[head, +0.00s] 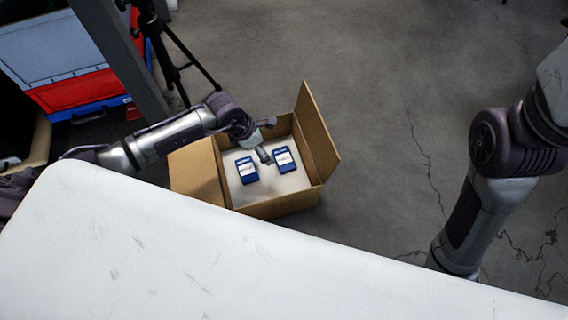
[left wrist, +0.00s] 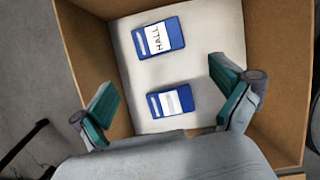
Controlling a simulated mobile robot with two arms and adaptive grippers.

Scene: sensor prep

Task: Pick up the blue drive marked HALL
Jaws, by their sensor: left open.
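The blue drive marked HALL (head: 285,159) lies flat on the pale floor of an open cardboard box (head: 283,207), on the right side in the head view. In the left wrist view the HALL drive (left wrist: 162,39) is at the top, with its label readable. A second blue drive (head: 246,170) lies apart from it on the left; its label is not readable. It shows lower in the left wrist view (left wrist: 171,101). My left gripper (head: 265,156) is open and empty, over the box between the two drives. My right gripper is out of view.
The box walls and raised flaps surround the drives. A white table (head: 150,245) fills the front. A tripod (head: 165,50) and stacked bins (head: 60,50) stand at the back left. The concrete floor (head: 400,90) right of the box is clear.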

